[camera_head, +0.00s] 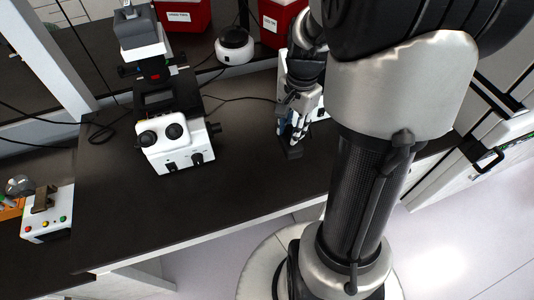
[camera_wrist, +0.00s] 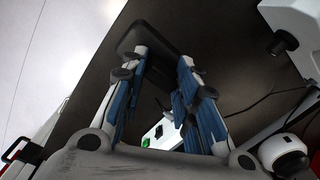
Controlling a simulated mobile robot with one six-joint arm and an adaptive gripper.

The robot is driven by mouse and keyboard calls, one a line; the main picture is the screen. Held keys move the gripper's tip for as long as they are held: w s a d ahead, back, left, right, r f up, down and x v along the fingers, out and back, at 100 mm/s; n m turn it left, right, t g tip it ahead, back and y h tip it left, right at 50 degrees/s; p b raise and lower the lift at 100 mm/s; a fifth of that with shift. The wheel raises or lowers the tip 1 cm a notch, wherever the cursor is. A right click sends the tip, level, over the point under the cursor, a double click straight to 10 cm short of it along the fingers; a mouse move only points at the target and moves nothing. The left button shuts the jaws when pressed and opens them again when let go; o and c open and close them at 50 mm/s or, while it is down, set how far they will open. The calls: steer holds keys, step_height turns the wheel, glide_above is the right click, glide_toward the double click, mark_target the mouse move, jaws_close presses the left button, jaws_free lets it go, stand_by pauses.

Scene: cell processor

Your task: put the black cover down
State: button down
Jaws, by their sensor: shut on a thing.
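The black cover (camera_wrist: 152,36) is a dark, flat piece with rounded corners, at the fingertips of my gripper (camera_wrist: 160,66) in the wrist view. The blue-padded fingers are closed on it from both sides. In the head view my gripper (camera_head: 291,137) points down near the dark bench top, right of the microscope. The cover (camera_head: 293,154) shows there as a small dark shape at the fingertips, low over the bench. I cannot tell whether it touches the surface. My arm hides part of the area to the right.
The dark bench (camera_head: 215,185) is clear in front and left of my gripper. A white microscope (camera_head: 175,148) stands to the left. A round white device (camera_head: 234,47) and red boxes (camera_head: 183,14) are behind. A small button unit (camera_head: 48,222) sits far left. Thin cables cross the bench.

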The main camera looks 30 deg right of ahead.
steer(key=shift+n+h, duration=0.3)
steer(key=shift+s+d+f+b, duration=0.25)
steer(key=shift+d+f+b, duration=0.35)
steer(key=shift+f, duration=2.65)
steer(key=shift+s+d+f+b, duration=0.3)
steer(key=shift+f+b, duration=0.5)
steer(key=shift+f, duration=2.5)
steer(key=shift+s+d+f+b, duration=0.25)
steer(key=shift+d+f+b, duration=0.35)
steer(key=shift+f, duration=2.65)
steer(key=shift+a+r, duration=0.1)
steer(key=shift+a, duration=0.05)
steer(key=c, duration=1.2)
jaws_free()
